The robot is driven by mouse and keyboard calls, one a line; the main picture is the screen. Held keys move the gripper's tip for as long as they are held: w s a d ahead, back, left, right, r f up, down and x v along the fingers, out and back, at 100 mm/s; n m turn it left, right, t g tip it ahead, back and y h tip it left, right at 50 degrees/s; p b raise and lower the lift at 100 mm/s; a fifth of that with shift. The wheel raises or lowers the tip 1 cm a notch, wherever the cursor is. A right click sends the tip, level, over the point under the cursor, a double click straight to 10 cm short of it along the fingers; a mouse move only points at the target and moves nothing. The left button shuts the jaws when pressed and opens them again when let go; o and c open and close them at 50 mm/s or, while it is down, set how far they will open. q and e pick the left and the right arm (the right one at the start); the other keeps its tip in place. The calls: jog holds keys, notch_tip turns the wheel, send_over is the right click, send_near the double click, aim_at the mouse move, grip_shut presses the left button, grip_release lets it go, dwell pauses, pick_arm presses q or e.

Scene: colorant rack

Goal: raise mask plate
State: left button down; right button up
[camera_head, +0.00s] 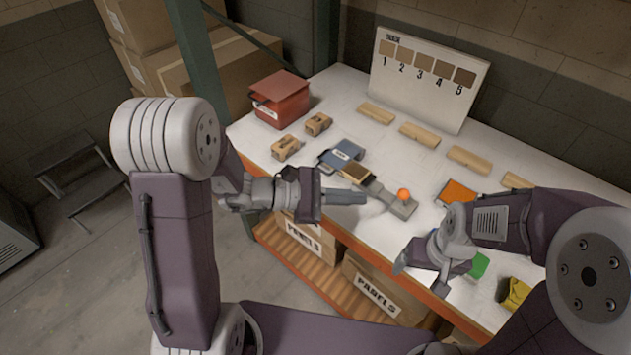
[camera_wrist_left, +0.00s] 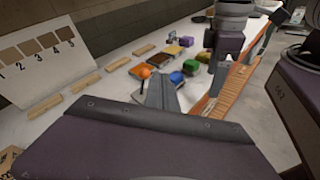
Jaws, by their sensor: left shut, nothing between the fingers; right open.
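A grey fixture with a flat plate (camera_head: 397,205) and an orange ball knob (camera_head: 403,194) lies on the white table; I take this to be the mask plate. A brown square panel (camera_head: 357,172) sits at its far left end. My left gripper (camera_head: 362,198) is shut and empty, its tips just left of the knob and seemingly above the table. In the left wrist view the orange knob (camera_wrist_left: 145,72) shows just left of the shut fingers (camera_wrist_left: 162,92), which hide part of the fixture. My right gripper (camera_head: 428,268) is open at the table's front, near a green block (camera_head: 480,265).
A white board (camera_head: 428,80) numbered 1 to 5 stands at the back, with several wooden strips (camera_head: 419,135) before it. A red box (camera_head: 279,98), wooden blocks (camera_head: 318,124), a blue item (camera_head: 345,153), an orange block (camera_head: 456,191) and a yellow block (camera_head: 515,293) stand around the fixture.

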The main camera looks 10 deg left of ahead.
pick_arm(q)
jog(key=w+a+f+n+t+y+b, duration=0.3)
jog(key=w+a+f+n+t+y, duration=0.1)
jog(key=w+a+f+n+t, duration=0.75)
jog(key=a+f+n+g+y+b, duration=0.1)
jog(key=a+f+g+y, duration=0.1)
jog(key=a+f, duration=0.3)
jog(key=shift+a+b, duration=0.3)
pick_arm(e)
notch_tip(320, 180, down, 6)
jog(key=shift+r, duration=0.15)
pick_arm(q)
jog(key=shift+w+f+n, duration=0.1)
jog(key=shift+n, duration=0.15)
jog(key=p+x, duration=0.1)
jog(key=x, duration=0.9)
pick_arm(e)
jog(key=shift+r, duration=0.6)
